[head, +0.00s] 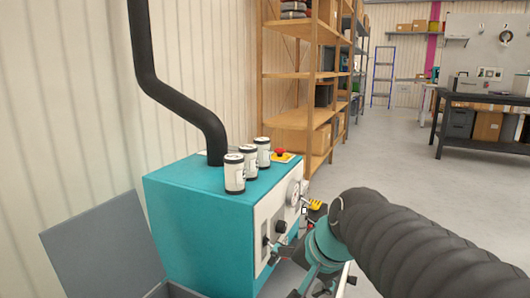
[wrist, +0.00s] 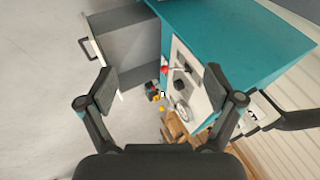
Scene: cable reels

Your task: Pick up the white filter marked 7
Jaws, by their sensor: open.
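Three white filters with dark tops stand upright in a row on a teal cabinet (head: 185,200) in the head view: a near one (head: 235,174), a middle one (head: 248,160) and a far one (head: 263,152). Their markings are too small to read, so I cannot tell which is 7. In the wrist view, white shapes that look like the filters (wrist: 262,108) show at the right, beyond the right finger. My gripper (wrist: 160,88) is open and empty, facing the cabinet's front panel from a distance.
A black pipe (head: 205,120) rises from the cabinet top behind the filters. A red stop button (head: 281,153) sits beside the far filter. A grey open bin or drawer (head: 100,245) is at the cabinet's left. Wooden shelves (head: 290,120) stand behind; the floor at right is clear.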

